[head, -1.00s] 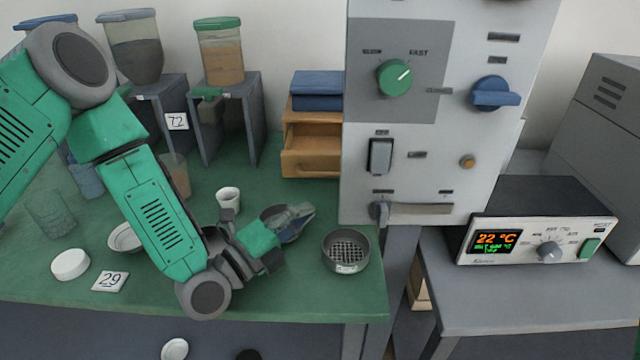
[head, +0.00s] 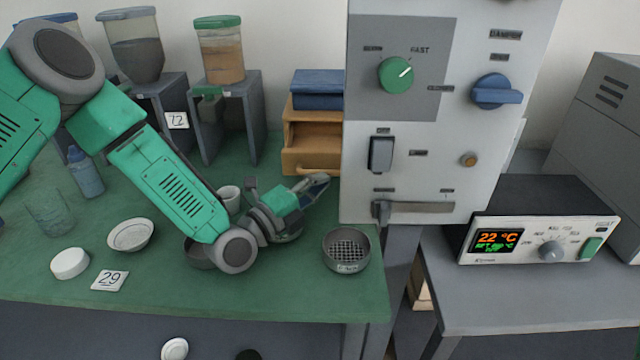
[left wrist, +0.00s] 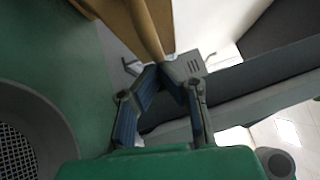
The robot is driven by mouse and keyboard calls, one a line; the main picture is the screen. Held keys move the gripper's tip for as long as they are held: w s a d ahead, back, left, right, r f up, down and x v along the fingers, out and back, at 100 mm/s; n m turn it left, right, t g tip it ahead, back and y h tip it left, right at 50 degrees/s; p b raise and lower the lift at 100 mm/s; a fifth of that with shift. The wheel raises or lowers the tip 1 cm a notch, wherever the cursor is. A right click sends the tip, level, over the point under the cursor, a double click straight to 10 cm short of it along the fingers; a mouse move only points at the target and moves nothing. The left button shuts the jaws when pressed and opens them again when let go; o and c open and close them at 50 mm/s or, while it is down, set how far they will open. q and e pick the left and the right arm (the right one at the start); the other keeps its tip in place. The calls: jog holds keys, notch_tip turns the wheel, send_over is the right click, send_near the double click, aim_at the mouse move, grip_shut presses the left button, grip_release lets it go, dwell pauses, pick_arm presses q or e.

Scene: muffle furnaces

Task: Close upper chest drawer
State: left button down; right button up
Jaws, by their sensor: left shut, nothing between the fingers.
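The small wooden chest (head: 299,116) stands at the back of the green table, beside the grey-white panel. A wooden drawer (head: 311,161) sticks out of its front, and its open top shows. My left gripper (head: 322,181) is shut and empty, its tips just in front of and below the drawer front. In the left wrist view a wooden edge (left wrist: 148,32) lies just past the shut left fingertips (left wrist: 168,72). I cannot tell whether they touch it. The panel hides the chest's right side. My right gripper is out of view.
A blue box (head: 318,88) lies on the chest. The control panel (head: 425,160) stands close right of the drawer. A mesh-bottomed bowl (head: 346,262) stands near the table's front right corner.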

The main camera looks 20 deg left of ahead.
pick_arm(q)
jog(key=w+a+b, duration=0.1)
jog(key=w, duration=0.3)
jog(key=w+a+b, duration=0.1)
jog(key=w, duration=0.2)
jog(key=w+a+b, duration=0.1)
jog(key=w+b, duration=0.1)
jog(key=w, duration=0.2)
jog(key=shift+w+a+f, duration=0.15)
jog(key=shift+w+a, duration=0.1)
jog(key=shift+w, duration=0.1)
jog(key=shift+w+a+r, duration=0.1)
jog(key=shift+w+r, duration=0.1)
jog(key=shift+r, duration=0.1)
